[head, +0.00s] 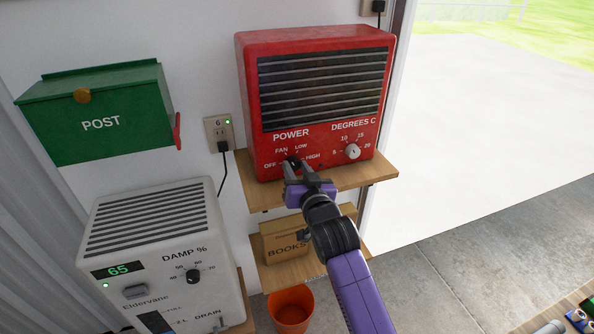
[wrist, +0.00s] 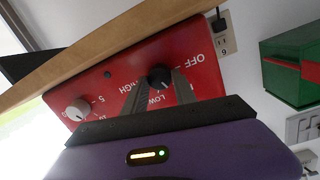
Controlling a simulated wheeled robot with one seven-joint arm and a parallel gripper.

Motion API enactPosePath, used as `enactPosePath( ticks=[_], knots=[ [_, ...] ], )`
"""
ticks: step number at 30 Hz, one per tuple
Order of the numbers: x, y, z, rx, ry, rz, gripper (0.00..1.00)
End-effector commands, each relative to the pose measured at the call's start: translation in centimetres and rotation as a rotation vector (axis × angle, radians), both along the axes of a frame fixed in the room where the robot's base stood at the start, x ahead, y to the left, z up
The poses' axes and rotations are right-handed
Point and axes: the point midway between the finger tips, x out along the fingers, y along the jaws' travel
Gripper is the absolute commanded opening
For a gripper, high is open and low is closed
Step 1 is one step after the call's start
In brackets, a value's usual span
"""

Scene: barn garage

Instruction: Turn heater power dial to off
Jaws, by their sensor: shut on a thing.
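The red heater (head: 318,98) stands on a wooden shelf against the wall. Its black power dial (head: 291,161) is at the lower left of the front, with OFF, FAN, LOW and HIGH printed around it. My gripper (head: 297,168) reaches up from below and is shut on the power dial. In the wrist view the black dial (wrist: 160,77) sits between the fingertips of my gripper (wrist: 158,84). The fingers hide part of the dial, and I cannot tell which setting its pointer marks. The white degrees dial (head: 352,151) is to the right and apart from my gripper.
The upper shelf (head: 365,174) juts out below the heater. A box marked BOOKS (head: 285,243) is on the lower shelf. A white dehumidifier (head: 160,255), a green post box (head: 97,115) and a socket (head: 218,133) are to the left. An orange bucket (head: 291,311) stands below.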

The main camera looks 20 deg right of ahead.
Motion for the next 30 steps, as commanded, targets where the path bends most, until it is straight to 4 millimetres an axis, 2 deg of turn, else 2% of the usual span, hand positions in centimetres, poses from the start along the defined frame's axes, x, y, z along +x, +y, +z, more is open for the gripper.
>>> enactPosePath(
  ticks=[30],
  knots=[
    [-0.04,0.27,-0.53,-0.939,0.006,0.001,0.0]
  ],
)
